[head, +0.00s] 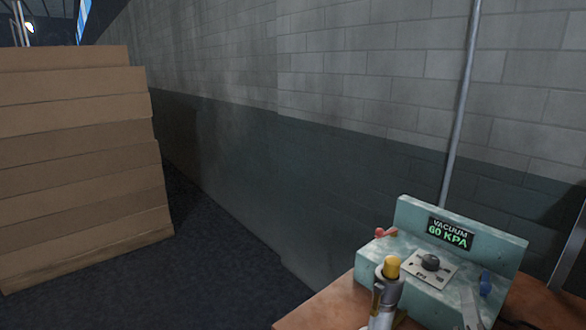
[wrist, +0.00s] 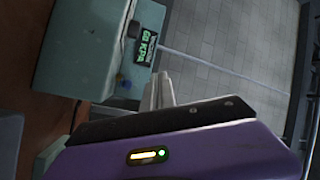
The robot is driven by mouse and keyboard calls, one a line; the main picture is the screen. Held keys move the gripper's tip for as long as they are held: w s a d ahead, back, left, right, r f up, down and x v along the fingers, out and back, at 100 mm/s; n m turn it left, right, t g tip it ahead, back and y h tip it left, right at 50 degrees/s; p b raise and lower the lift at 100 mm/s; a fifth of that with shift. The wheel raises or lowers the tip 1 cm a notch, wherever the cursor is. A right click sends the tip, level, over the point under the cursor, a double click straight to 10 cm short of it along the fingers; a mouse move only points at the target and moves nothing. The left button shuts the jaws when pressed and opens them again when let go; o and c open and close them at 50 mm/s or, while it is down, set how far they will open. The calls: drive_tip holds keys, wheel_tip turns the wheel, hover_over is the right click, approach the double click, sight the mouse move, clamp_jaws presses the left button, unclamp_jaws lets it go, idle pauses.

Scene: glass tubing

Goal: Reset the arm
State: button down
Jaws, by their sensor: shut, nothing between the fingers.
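My gripper (wrist: 161,80) shows in the wrist view, with its purple body across the bottom and its pale fingers together at the middle. The fingers are shut with nothing visible between them. They point toward the block wall, beside the teal vacuum box (wrist: 84,45) in the picture. I cannot tell how far apart they are in depth. In the head view I cannot make out my gripper. There the vacuum box (head: 405,250) sits on a brown table, its display reading "VACUUM 60 KPA", with a red lever, a dark knob and a blue knob.
A silver cylinder with a yellow top (head: 386,292) stands in front of the vacuum box on the table (head: 330,307). A tall stack of brown boards (head: 80,160) is at the left. A grey pipe (head: 460,105) runs up the block wall. Dark floor (head: 205,265) lies clear between stack and table.

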drive_tip(key=s+a+f+n+g+y, duration=0.1)
drive_tip(key=s+a+f+n+y, duration=0.1)
drive_tip(key=s, duration=1)
drive_tip(key=s+a+f+n+g+y, duration=0.1)
drive_tip(key=s+a+f+n+y, duration=0.2)
drive_tip(key=s+a+n, duration=0.4)
drive_tip(key=s+a+f+n+g+y, duration=0.1)
drive_tip(key=s+a+f+n, duration=0.4)
drive_tip(key=s, duration=1.4)
drive_tip(key=shift+s+a+n+y, duration=0.15)
drive_tip(key=shift+s+n+y, duration=0.05)
drive_tip(key=shift+n+y, duration=0.6)
drive_tip(key=shift+r, duration=0.1)
